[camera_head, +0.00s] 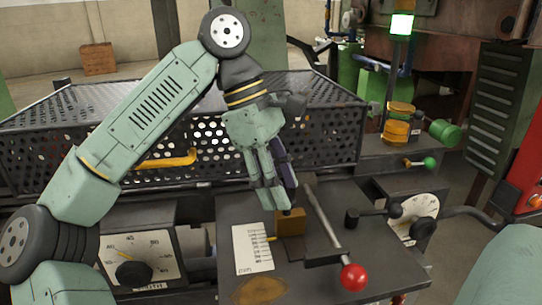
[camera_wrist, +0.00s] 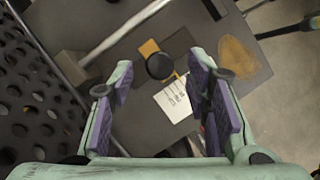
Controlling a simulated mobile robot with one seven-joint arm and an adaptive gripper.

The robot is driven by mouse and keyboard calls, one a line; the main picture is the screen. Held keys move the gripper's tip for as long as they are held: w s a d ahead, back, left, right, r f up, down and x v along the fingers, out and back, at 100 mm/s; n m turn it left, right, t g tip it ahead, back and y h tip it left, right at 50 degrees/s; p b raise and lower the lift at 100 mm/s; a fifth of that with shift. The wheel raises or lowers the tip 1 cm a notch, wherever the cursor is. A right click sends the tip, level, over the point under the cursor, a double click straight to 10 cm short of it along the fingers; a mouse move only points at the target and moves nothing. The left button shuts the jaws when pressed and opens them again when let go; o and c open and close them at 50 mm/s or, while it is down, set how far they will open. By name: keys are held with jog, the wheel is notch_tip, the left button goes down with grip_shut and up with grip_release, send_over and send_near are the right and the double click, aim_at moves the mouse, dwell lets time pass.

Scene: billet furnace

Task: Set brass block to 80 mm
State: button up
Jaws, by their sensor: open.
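The brass block (camera_head: 291,223) sits on the dark machine plate (camera_head: 225,208), just right of a white scale card (camera_head: 252,250). A thin yellow pointer reaches from the block over the upper part of the card; the numbers are too small to read. In the wrist view a round black knob (camera_wrist: 160,66) covers part of the brass block (camera_wrist: 148,48), and the scale card (camera_wrist: 176,100) lies beside it. My gripper (camera_head: 277,210) points down just above the block. In the wrist view its fingers (camera_wrist: 161,78) are apart and empty, with the knob in line between them. Contact cannot be told.
A steel lever with a red ball (camera_head: 353,277) stands close to the right of the block. Dials flank the plate at left (camera_head: 137,258) and right (camera_head: 416,210). A perforated metal cage (camera_head: 325,125) stands behind. A green-knobbed handle (camera_head: 430,162) is farther right.

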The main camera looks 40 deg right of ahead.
jog(key=v, duration=1.1)
dwell(0.3)
